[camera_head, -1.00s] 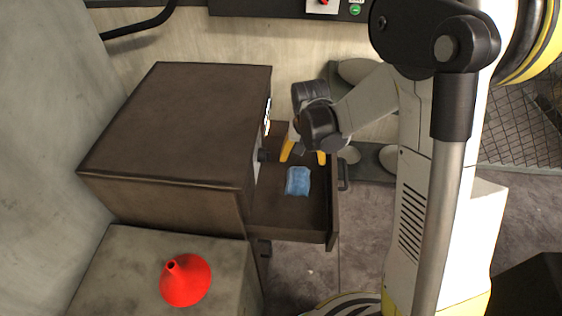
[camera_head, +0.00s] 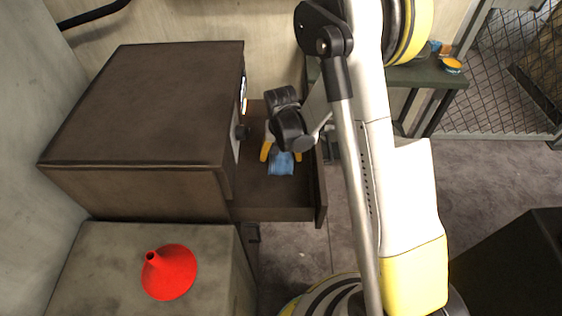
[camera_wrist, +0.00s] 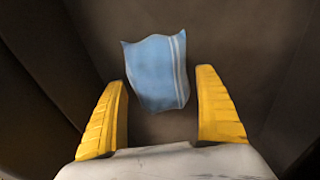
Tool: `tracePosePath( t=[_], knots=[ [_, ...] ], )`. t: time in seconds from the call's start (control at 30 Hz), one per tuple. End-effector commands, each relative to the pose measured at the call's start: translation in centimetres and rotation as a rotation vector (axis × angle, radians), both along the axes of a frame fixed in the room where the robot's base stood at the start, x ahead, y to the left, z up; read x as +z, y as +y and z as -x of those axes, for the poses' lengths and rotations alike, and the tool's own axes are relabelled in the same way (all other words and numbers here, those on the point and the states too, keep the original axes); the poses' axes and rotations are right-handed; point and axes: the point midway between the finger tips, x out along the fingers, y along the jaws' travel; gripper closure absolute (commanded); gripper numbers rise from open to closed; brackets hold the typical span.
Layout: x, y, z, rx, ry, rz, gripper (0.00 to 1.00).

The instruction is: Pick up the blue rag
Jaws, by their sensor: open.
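The blue rag (camera_head: 281,165) lies on the floor of the open brown drawer (camera_head: 270,196). In the wrist view the rag (camera_wrist: 157,73) is light blue with pale stripes near its right edge. My gripper (camera_head: 281,154) is over the drawer, at the far side of the rag, and partly covers it in the head view. The wrist view shows the two yellow fingers of my gripper (camera_wrist: 163,105) wide apart, with the lower part of the rag between their tips. Nothing is held. The exact height of the fingers above the rag cannot be told.
The drawer's front panel (camera_head: 320,190) rises on the right. A red funnel (camera_head: 170,272) sits on a grey block. A dark green table (camera_head: 420,76) stands at the back right.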

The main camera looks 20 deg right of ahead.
Motion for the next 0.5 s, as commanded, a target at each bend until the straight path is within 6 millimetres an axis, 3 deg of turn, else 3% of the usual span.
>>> tracePosePath(
  t=[0.2, 0.27, 0.4, 0.47, 0.5],
  knots=[
    [-0.21, -0.02, 0.0, 0.0, 0.0, 0.0, 0.17],
    [-0.2, -0.02, -0.01, 0.0, 0.0, 0.0, 0.32],
    [-0.19, -0.01, -0.01, 0.0, 0.0, 0.0, 0.73],
    [-0.19, -0.02, -0.01, 0.0, 0.0, 0.0, 0.74],
    [-0.19, -0.02, -0.01, 0.0, 0.0, 0.0, 0.78]
  ],
)
